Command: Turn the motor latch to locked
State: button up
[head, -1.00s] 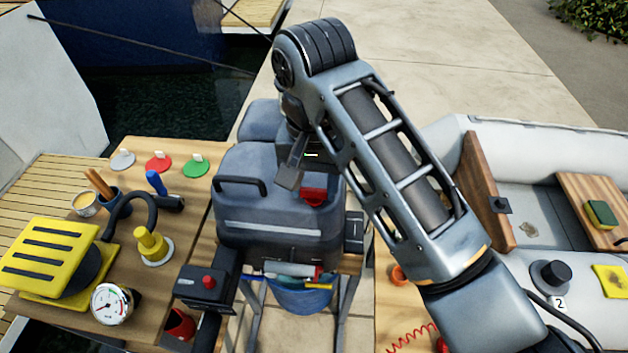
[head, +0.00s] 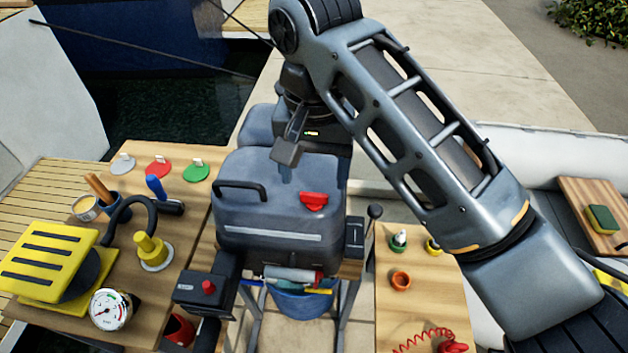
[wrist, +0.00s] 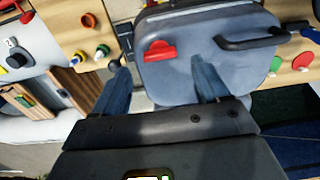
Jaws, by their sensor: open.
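The grey outboard motor cowl (head: 275,195) stands in the middle of the head view. The latch also shows in the wrist view (wrist: 159,51), beyond the fingertips. My gripper (head: 288,150) is over the far top of the cowl, up and left of the latch in the head view. In the wrist view my gripper (wrist: 160,68) has its two fingers wide apart and nothing between them. It appears clear of the latch.
A black handle (head: 241,187) sticks out on the cowl's left. The tiller box with a red button (head: 205,288) is at the lower left. The left bench holds a yellow slatted block (head: 48,255) and a gauge (head: 110,309). The right bench holds small cups (head: 400,281).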

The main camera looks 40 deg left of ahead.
aim_at(315, 195)
jog(key=shift+r, duration=1.75)
jog(key=shift+d, duration=0.1)
